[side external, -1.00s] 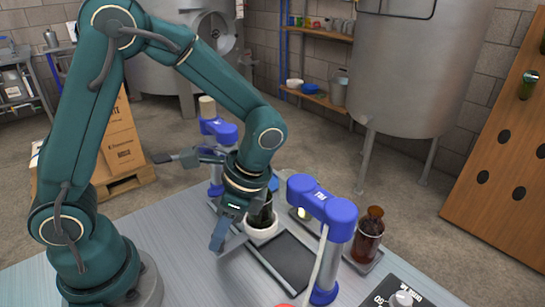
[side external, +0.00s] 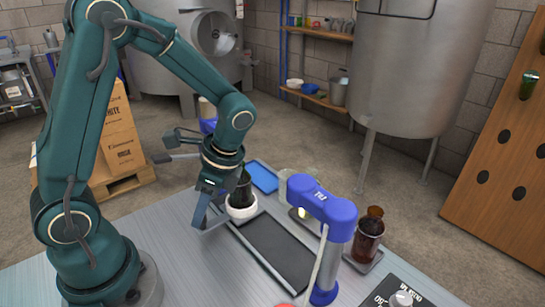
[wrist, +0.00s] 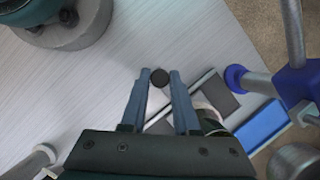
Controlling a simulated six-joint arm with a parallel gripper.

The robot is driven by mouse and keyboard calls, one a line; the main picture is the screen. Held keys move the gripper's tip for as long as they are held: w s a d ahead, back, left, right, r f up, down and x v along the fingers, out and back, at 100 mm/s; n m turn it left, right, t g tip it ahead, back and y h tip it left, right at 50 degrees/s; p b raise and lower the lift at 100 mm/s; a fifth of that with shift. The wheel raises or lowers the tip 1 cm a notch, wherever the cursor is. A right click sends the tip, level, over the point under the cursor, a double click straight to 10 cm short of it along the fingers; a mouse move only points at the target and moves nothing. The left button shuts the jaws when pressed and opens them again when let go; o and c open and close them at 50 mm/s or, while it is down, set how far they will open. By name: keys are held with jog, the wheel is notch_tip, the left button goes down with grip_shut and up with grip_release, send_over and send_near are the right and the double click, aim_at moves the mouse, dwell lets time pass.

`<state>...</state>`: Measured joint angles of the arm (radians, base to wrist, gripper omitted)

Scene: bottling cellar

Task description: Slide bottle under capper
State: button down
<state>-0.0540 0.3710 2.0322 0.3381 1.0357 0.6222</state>
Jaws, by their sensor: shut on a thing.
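The dark bottle (side external: 243,190) stands upright in a white round holder (side external: 240,215) at the back end of a dark sliding track (side external: 275,250). The blue-headed capper (side external: 325,205) stands near the front end of that track, apart from the bottle. My gripper (side external: 204,222) is beside the holder on its left. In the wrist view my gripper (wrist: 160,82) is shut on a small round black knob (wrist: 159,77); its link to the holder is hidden. The holder's white rim (wrist: 208,106) shows partly behind my right finger; the bottle is mostly covered.
A blue tray (side external: 262,177) lies behind the track. A brown bottle (side external: 369,235) stands on a small tray right of the capper. A dark control panel (side external: 395,297) sits front right. Bare tabletop (side external: 180,265) lies left of the track.

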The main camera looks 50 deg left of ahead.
jog(key=shift+w+a, duration=0.1)
jog(key=c, duration=0.6)
grip_release()
jog(key=shift+c, duration=0.2)
jog(key=shift+v, duration=2.65)
